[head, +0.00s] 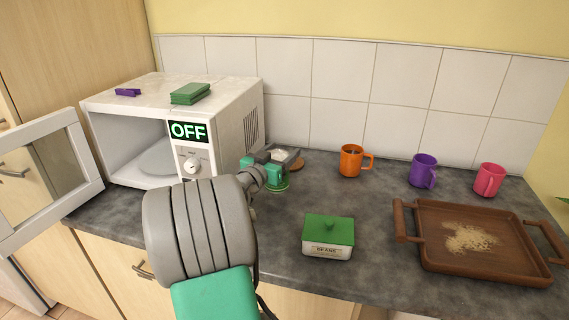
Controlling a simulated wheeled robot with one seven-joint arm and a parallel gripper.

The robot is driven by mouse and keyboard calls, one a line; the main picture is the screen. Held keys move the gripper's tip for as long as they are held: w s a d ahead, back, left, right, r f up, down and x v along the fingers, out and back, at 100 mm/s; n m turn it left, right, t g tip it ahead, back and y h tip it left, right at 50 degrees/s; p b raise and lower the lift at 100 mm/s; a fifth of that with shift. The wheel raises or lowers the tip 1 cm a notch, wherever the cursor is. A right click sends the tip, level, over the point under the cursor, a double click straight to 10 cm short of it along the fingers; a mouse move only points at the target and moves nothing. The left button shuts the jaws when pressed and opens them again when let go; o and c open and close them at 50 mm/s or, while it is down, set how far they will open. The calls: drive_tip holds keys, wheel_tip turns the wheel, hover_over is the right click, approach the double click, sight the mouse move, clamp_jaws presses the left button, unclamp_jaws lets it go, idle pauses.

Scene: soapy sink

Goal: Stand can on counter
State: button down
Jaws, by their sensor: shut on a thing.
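My gripper (287,157) is over the counter, just right of the microwave, with its teal and grey wrist in front of it. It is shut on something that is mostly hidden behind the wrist. A round green edge (279,187) shows just below the gripper and seems to be part of the can. I cannot tell whether it touches the counter or how it is tilted. The grey counter (375,215) runs across the view.
The white microwave (250,115) stands at left, door open, with a green block (190,93) and purple item (127,92) on top. A beans box (328,238), orange mug (350,162), purple mug (422,171), pink mug (488,180) and wooden tray (480,277) occupy the right.

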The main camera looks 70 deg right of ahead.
drive_tip(key=shift+s+d+f, duration=0.15)
drive_tip(key=shift+d+f, duration=0.7)
drive_tip(key=shift+f, duration=1.55)
drive_tip(key=shift+f, duration=0.1)
drive_tip(key=shift+f+b, duration=0.15)
drive_tip(key=shift+b, duration=0.15)
drive_tip(key=shift+c, duration=1.5)
unclamp_jaws()
